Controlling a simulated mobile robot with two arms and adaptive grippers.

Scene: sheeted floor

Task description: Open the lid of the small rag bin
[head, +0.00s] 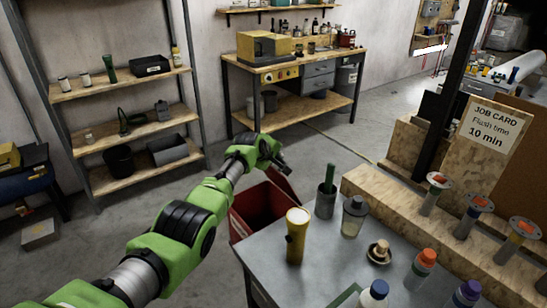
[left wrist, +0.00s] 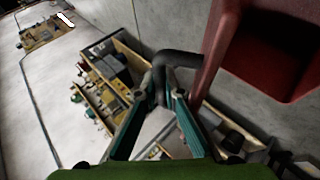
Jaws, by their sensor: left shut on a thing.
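The small red rag bin (head: 238,227) stands on the floor by the left side of the grey table, with its dark inside showing from above. Its red lid (head: 283,184) is tilted up at the bin's right side, partly hidden by my gripper. In the left wrist view, the lid's red edge (left wrist: 208,75) carries a dark curved handle (left wrist: 181,58). My left gripper (head: 282,166) is at the raised lid. Its two teal-padded fingers, seen in the left wrist view (left wrist: 160,98), are shut on the handle. My right gripper is out of view.
A shelf (head: 130,135) stands left and a workbench (head: 290,68) behind. Floor between them is clear.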

